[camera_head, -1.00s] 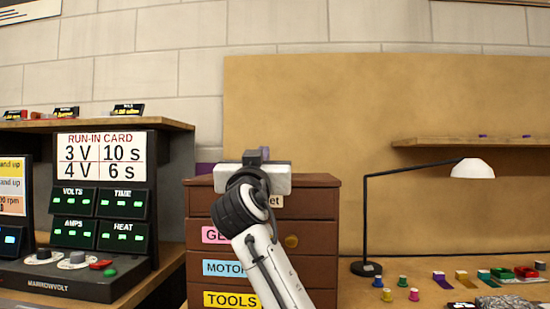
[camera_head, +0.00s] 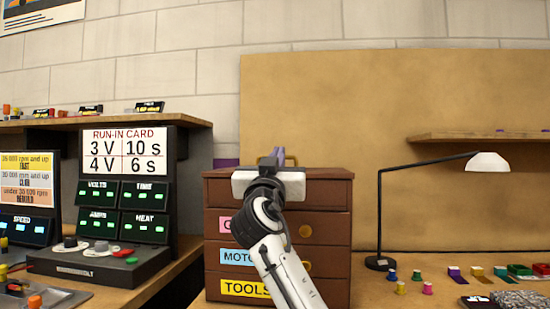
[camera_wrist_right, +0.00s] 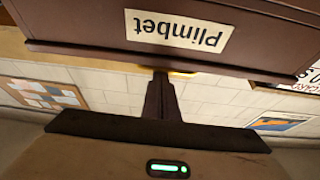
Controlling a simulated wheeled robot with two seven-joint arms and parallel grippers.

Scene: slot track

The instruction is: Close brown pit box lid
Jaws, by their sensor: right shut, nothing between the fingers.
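The brown pit box (camera_head: 328,189) is a drawer chest with pink, blue and yellow labels, right of the run-in card unit in the head view. Its top lies level and I see no raised lid; my arm covers part of it, so I cannot tell if it is fully down. My right gripper (camera_head: 274,158) is shut and empty at the box's top front edge; contact is unclear. In the wrist view the box front with an upside-down "Plimbet" label (camera_wrist_right: 180,30) is close to my right gripper (camera_wrist_right: 162,88). My left gripper is not in view.
The run-in card unit (camera_head: 127,155) stands left of the box. A black lamp (camera_head: 380,210) with a white shade is to the right. Small coloured pots (camera_head: 401,287) and trays lie on the bench. A wall shelf (camera_head: 480,138) is above them.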

